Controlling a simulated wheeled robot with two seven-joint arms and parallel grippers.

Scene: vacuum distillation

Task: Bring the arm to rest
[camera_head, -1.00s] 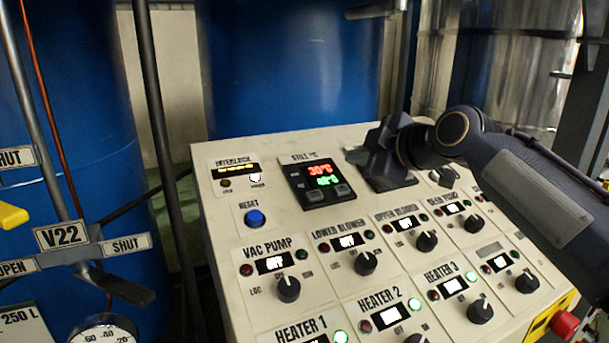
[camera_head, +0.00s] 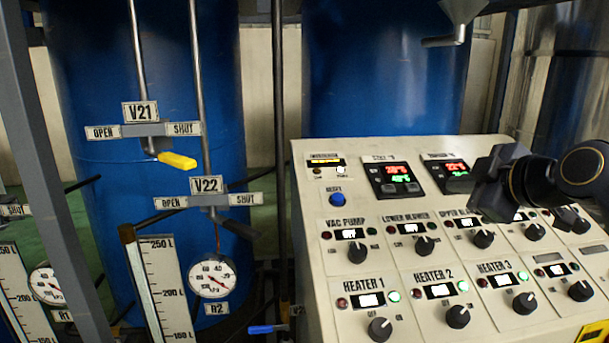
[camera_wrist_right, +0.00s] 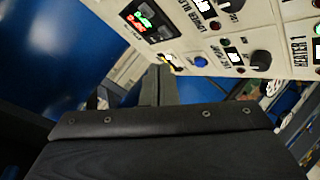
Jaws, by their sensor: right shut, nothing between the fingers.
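My right gripper (camera_head: 487,186) is dark and shut, with nothing in it. Its arm comes in from the right edge of the head view. It appears in front of the upper right part of the beige control panel (camera_head: 312,240) and partly hides the upper blower's labels. In the right wrist view the shut fingers (camera_wrist_right: 157,85) point towards the panel's edge, and I cannot tell how far off they are. My left gripper is not in view.
The panel carries several black knobs, a blue reset button (camera_head: 337,200) and a lit display (camera_head: 393,180). Left of it are the V21 yellow handle (camera_head: 177,160), the V22 dark handle (camera_head: 236,229), a gauge (camera_head: 212,279) and blue tanks (camera_head: 375,70).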

